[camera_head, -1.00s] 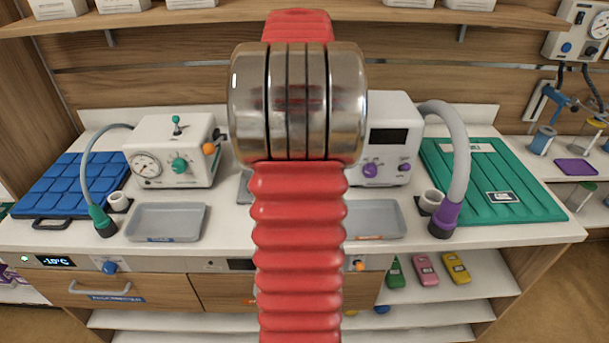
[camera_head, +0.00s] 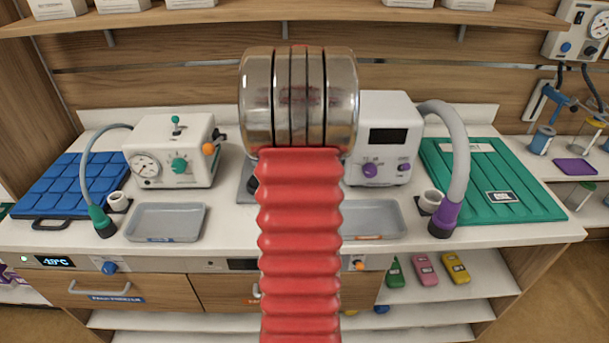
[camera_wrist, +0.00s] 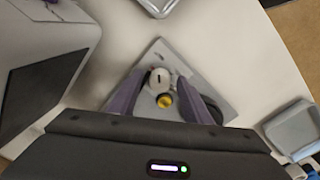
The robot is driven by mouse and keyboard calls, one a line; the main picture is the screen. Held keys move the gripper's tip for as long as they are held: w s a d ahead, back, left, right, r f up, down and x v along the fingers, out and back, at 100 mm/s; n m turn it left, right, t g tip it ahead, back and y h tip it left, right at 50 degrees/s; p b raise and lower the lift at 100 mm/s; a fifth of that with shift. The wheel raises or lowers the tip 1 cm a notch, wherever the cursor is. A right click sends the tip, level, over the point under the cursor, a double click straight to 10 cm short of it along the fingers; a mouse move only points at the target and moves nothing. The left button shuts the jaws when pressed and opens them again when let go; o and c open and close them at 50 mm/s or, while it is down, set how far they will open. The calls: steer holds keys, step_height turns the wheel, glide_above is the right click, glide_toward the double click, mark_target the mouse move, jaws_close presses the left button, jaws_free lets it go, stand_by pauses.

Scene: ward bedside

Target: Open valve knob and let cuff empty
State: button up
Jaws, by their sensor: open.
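In the wrist view, a grey plate (camera_wrist: 150,52) on the white counter carries a white round fitting with a dark slot (camera_wrist: 157,79) and a small yellow knob (camera_wrist: 165,101). I cannot tell for sure which is the valve knob. My gripper (camera_wrist: 160,77) is open, its two purple-grey fingers on either side of these parts; contact cannot be told. In the head view, my red arm hides the gripper and most of the plate (camera_head: 245,192). I cannot make out the cuff.
A white gauge box (camera_head: 190,150) stands left on the counter (camera_head: 300,240), a white display box (camera_head: 390,150) right. Grey trays (camera_head: 165,222) lie in front. A blue quilted pad (camera_head: 70,185) and a green mat (camera_head: 490,180) lie at the sides. A shelf (camera_head: 300,14) runs above.

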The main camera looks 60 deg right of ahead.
steer(key=shift+f, duration=0.3)
steer(key=shift+c, duration=0.2)
steer(key=c, duration=0.9)
steer(key=shift+a, duration=0.15)
steer(key=shift+c, duration=0.5)
